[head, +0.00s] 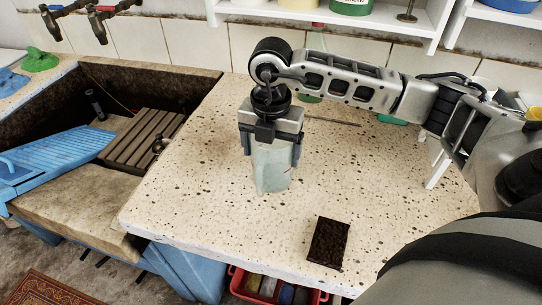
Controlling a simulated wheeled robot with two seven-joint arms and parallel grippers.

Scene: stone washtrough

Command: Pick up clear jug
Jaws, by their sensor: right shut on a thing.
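The clear jug (272,172) is a pale, see-through vessel on the speckled stone counter (205,190), near its middle. It looks upright. My right gripper (271,150) comes down over it from above, with one finger on each side of its upper part, and is shut on it. The gripper hides the jug's top. I cannot tell whether the jug's base touches the counter or is just above it. My left gripper is not in view.
A dark brown block (328,242) lies near the counter's front edge. The stone trough (60,190) at left holds a blue washboard (50,160) and a slatted rack (145,138). White shelves (400,25) stand behind. The counter left of the jug is clear.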

